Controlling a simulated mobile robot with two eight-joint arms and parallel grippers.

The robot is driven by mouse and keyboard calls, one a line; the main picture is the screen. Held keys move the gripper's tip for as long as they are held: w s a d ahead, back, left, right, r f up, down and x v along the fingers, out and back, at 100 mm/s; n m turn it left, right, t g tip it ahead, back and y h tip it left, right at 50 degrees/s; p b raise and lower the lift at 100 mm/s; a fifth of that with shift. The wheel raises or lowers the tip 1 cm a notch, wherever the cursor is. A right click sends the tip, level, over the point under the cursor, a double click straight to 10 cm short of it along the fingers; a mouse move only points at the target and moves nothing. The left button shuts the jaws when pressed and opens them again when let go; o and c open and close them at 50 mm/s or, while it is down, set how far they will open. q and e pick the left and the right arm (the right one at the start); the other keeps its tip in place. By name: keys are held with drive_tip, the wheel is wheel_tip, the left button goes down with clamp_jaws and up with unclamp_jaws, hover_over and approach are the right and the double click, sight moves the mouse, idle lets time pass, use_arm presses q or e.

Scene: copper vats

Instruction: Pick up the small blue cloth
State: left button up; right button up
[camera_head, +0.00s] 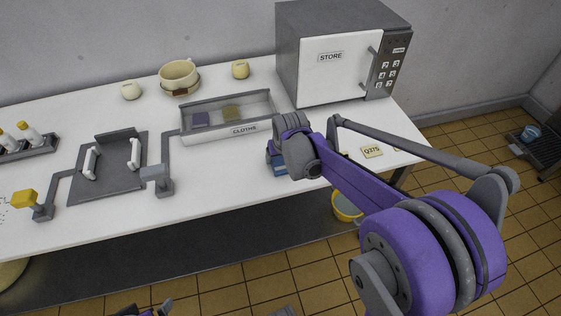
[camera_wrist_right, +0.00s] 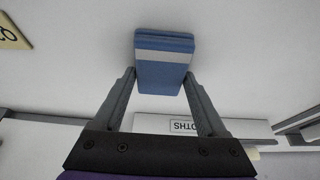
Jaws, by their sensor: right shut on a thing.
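The small blue cloth is a folded blue block with a pale stripe in the right wrist view (camera_wrist_right: 165,78). It sits between the two fingers of my right gripper (camera_wrist_right: 160,76), which is shut on it. In the head view the blue cloth (camera_head: 280,169) shows partly below my right wrist, at the front part of the white counter near the cloth tray. My arm hides the rest of it and the fingers there. I cannot tell whether it touches the counter. My left gripper is not clearly in view.
A grey box marked STORE (camera_head: 333,75) stands behind my right arm. A Q275 tag (camera_head: 372,151) lies to the right. A yellow-rimmed bucket (camera_head: 346,207) is below the counter.

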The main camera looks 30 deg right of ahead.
sight(280, 158)
drive_tip(key=c, duration=0.5)
drive_tip(key=shift+r, duration=0.3)
wheel_tip(280, 158, up, 10)
drive_tip(key=p, duration=0.1)
drive_tip(key=shift+p, duration=0.3)
